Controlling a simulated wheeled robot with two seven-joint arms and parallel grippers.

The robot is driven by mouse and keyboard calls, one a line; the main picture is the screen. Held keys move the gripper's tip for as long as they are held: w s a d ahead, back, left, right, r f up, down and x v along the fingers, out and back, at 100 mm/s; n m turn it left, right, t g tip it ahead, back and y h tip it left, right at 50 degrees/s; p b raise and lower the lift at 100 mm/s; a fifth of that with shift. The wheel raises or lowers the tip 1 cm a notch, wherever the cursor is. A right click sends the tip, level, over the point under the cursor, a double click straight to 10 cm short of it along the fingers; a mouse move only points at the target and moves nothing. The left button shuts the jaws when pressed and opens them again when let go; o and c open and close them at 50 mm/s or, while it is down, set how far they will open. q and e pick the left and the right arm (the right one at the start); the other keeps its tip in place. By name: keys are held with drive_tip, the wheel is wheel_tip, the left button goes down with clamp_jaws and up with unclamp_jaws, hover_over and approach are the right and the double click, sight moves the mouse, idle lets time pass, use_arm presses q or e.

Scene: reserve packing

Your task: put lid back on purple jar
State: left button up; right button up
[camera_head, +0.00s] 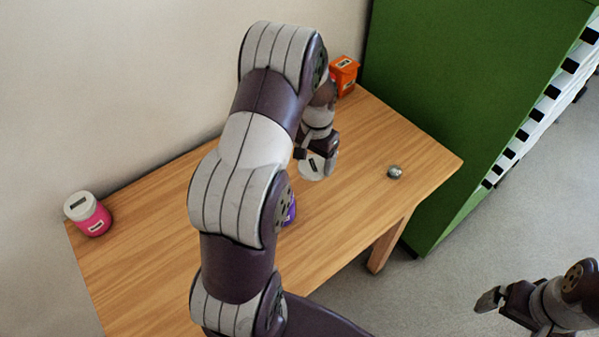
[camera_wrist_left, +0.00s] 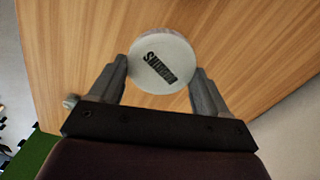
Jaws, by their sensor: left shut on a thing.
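A round white lid with a dark printed label (camera_wrist_left: 163,60) is held edge-on between the two fingers of my left gripper (camera_wrist_left: 163,78). In the head view the lid (camera_head: 311,169) shows under my left gripper (camera_head: 316,158), over the middle of the table. I cannot tell its height above the wood. The purple jar (camera_head: 291,209) is mostly hidden behind my left arm; only a strip of its right side shows, and its top is hidden. My right gripper (camera_head: 490,302) is away from the table at lower right, with its finger opening unclear.
A pink jar with a white lid (camera_head: 89,215) stands at the table's left end. An orange container (camera_head: 343,76) stands at the far back corner. A small metallic ball-like object (camera_head: 394,172) lies right of the lid. A green cabinet (camera_head: 455,90) borders the table (camera_head: 425,160).

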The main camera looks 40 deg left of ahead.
use_arm(q)
drive_tip(key=w+d+r, duration=0.4)
drive_tip(key=w+d, duration=0.1)
drive_tip(key=shift+w+d+r+b, duration=0.15)
drive_tip(key=shift+w+r+b, duration=0.1)
drive_tip(key=shift+b, duration=0.15)
drive_tip(key=shift+f, duration=0.1)
